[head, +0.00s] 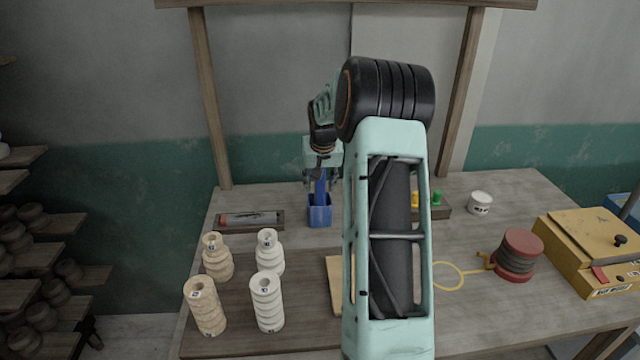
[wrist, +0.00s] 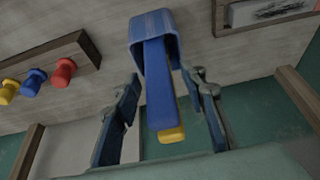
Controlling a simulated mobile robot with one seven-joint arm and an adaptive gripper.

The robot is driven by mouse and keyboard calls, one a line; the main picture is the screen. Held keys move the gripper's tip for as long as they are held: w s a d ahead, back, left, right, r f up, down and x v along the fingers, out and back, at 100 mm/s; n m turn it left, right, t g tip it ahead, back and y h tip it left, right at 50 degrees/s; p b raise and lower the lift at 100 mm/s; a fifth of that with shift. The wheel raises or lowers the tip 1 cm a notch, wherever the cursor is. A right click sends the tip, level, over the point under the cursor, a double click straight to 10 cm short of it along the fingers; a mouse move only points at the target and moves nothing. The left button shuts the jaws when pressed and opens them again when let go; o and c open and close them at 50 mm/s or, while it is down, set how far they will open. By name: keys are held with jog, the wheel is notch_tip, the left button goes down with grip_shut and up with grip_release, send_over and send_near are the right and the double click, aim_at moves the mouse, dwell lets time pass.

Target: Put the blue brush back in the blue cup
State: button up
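The blue cup (head: 320,216) stands upright on the table towards the back, and its outside also shows at the top of the wrist view (wrist: 154,24). The blue brush (head: 320,187) stands in the cup with its handle sticking up. My gripper (head: 321,180) is above the cup, pointing down. Its two fingers (wrist: 163,80) are spread on either side of the handle, with a gap on both sides. The brush's lower end is hidden inside the cup.
A shallow tray (head: 231,229) with a tool lies left of the cup. A wooden rack (wrist: 38,62) with coloured pegs is on the other side, partly behind my arm. Stacked clay rings (head: 267,300) stand in front. A white tub (head: 480,203) is at the right.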

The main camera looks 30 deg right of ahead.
jog(key=b+v, duration=0.2)
jog(key=v, duration=0.8)
jog(key=shift+s+r, duration=0.2)
jog(key=shift+r, duration=0.2)
